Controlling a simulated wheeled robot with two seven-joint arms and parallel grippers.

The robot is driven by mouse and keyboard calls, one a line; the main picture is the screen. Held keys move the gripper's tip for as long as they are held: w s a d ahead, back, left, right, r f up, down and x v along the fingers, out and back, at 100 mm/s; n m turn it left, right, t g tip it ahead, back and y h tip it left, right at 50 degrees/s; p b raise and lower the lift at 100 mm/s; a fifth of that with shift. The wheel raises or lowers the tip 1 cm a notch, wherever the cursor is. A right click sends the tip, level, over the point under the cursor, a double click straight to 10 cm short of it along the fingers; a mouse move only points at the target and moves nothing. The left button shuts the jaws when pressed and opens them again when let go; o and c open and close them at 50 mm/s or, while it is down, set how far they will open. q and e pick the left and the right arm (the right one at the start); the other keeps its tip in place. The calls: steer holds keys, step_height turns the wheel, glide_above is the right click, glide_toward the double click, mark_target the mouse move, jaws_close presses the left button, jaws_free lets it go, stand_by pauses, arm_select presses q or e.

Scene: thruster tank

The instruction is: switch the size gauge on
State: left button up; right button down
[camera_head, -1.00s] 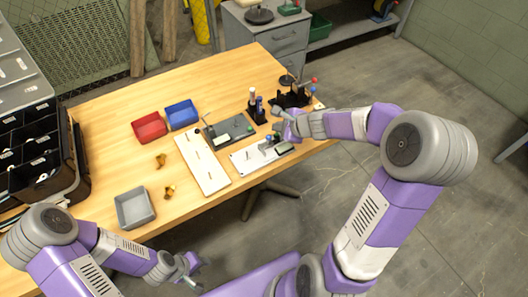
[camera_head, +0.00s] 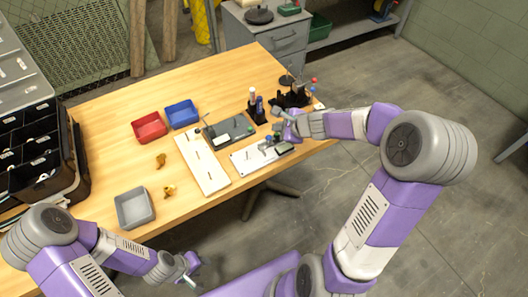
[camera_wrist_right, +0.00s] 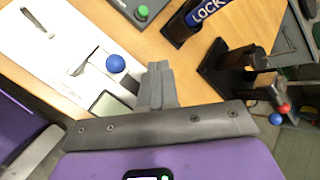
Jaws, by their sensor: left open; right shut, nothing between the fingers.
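Two gauge-like fixtures lie on the wooden table, and I cannot tell for sure which is the size gauge. One is a white plate (camera_head: 243,160) with a blue ball knob (camera_wrist_right: 115,63) and a small dark display (camera_wrist_right: 109,106). The other is a dark grey plate (camera_head: 238,125) with a pale display; its green button (camera_wrist_right: 142,12) shows in the right wrist view. My right gripper (camera_wrist_right: 158,83) is shut and empty, just right of the blue knob and apart from it in that view. My left gripper (camera_head: 193,271) is open and empty, off the table's front edge.
A black stand (camera_wrist_right: 240,75) and a LOCK-labelled blue thing (camera_wrist_right: 206,12) are close to my right gripper. Red (camera_head: 149,127) and blue (camera_head: 181,114) bins, a grey tray (camera_head: 134,208), a long white board (camera_head: 203,165) and brass parts (camera_head: 169,191) lie further left.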

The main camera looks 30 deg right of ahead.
mark_target(278, 138)
steer(key=shift+f, duration=0.4)
steer(key=shift+f, duration=0.25)
stand_by(0.3)
steer(key=shift+r, duration=0.1)
steer(key=shift+r+p, duration=0.6)
step_height(278, 138, up, 6)
steer(key=p, duration=0.5)
steer(key=shift+p, duration=0.3)
